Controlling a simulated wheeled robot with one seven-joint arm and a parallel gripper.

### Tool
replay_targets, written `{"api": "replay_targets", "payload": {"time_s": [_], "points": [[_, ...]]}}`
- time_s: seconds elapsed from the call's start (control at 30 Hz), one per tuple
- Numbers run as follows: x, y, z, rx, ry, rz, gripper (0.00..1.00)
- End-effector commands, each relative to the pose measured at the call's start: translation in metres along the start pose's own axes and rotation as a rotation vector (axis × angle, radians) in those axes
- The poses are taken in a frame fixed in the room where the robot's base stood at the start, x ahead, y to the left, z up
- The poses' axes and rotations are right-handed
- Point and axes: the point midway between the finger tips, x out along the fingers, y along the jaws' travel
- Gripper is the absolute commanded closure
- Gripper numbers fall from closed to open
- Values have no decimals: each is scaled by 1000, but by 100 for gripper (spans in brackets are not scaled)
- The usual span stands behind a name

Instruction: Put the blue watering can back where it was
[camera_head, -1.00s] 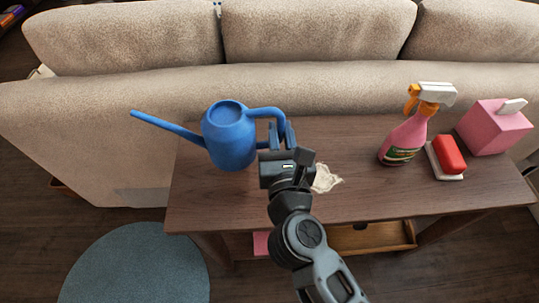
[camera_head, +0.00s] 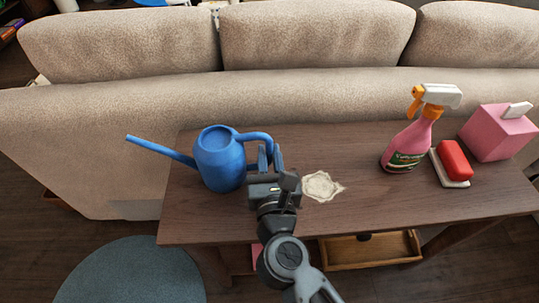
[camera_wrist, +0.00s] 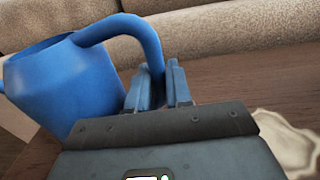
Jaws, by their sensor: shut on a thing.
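The blue watering can (camera_head: 219,161) is upright at the left end of the wooden console table (camera_head: 375,205), its spout pointing left and its handle right. It also shows in the wrist view (camera_wrist: 65,85), with the handle running between the fingers. My gripper (camera_head: 264,160) is shut on the handle; the fingers (camera_wrist: 159,85) are on either side of its lower part. Whether the can's base touches the tabletop or is slightly above it, I cannot tell.
A cream, irregular flat piece (camera_head: 322,187) lies just right of my gripper. Farther right stand a pink spray bottle (camera_head: 408,145), a red sponge-like block (camera_head: 454,160) on a white base and a pink box (camera_head: 497,133). A beige sofa (camera_head: 330,100) backs the table.

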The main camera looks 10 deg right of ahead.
Motion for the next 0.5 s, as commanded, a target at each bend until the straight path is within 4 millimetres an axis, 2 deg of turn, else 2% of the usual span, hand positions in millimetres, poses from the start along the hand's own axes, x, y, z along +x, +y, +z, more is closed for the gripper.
{"api": "replay_targets", "payload": {"time_s": [0.03, 0.3, 0.5], "points": [[0, 0, -1, 0, 0, 0, 78], [0, 0, 0, 0, 0, 0, 54], [0, 0, 0, 0, 0, 0, 54]]}}
